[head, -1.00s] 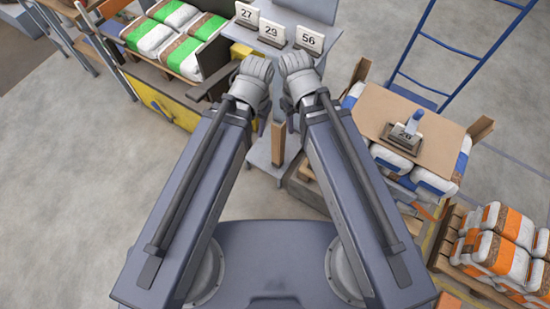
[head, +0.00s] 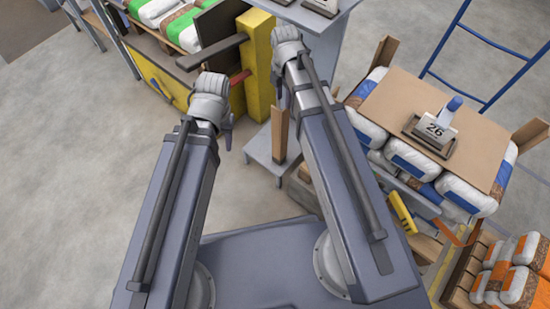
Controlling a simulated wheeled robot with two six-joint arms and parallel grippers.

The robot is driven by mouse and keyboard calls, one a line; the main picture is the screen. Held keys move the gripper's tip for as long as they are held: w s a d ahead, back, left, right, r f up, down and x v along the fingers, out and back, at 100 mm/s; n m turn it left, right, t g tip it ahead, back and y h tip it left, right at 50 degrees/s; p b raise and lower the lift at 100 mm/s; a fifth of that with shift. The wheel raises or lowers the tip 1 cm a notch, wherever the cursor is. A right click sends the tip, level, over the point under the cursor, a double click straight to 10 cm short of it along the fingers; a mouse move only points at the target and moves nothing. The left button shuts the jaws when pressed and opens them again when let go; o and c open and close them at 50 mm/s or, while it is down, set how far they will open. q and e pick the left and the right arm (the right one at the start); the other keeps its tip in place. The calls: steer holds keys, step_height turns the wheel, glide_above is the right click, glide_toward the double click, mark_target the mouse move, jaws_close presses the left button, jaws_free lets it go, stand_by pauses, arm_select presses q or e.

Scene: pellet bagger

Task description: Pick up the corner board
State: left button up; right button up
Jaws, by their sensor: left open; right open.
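An upright brown board (head: 279,130), likely a corner board, stands on a grey stand (head: 262,158) between my two arms. Similar brown boards stand at the corners of the bag stack on the right, one at its back (head: 384,52) and one at its right side (head: 530,137). My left gripper (head: 226,138) is open and empty, left of the stand and apart from the board. My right gripper (head: 279,92) is open, above and close to the top of the upright board; its fingers are partly hidden by its wrist. I cannot tell whether it touches the board.
A bag stack topped by a cardboard sheet (head: 390,95) carries a "26" sign (head: 434,129). A yellow post (head: 257,65) and dark bar (head: 212,52) stand ahead. A blue ladder-like frame (head: 490,45) is at the back right, orange bags (head: 520,265) lower right. Floor at left is clear.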

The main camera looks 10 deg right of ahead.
mark_target(284, 120)
steer(key=shift+w+d+f+n+b, duration=0.3)
steer(key=shift+w+f+n+b, duration=0.15)
steer(key=shift+f+n+b, duration=0.2)
steer(key=shift+w+d+f+n+b, duration=0.3)
steer(key=shift+w+f+n+b, duration=0.2)
steer(key=shift+f+n, duration=0.25)
steer(key=shift+f, duration=0.1)
step_height(284, 120, down, 7)
steer(key=b, duration=0.7)
steer(key=shift+s, duration=0.1)
steer(key=f+b, duration=0.5)
steer(key=shift+s+a, duration=0.1)
steer(key=shift+a, duration=0.1)
steer(key=shift+r, duration=0.1)
jaws_close()
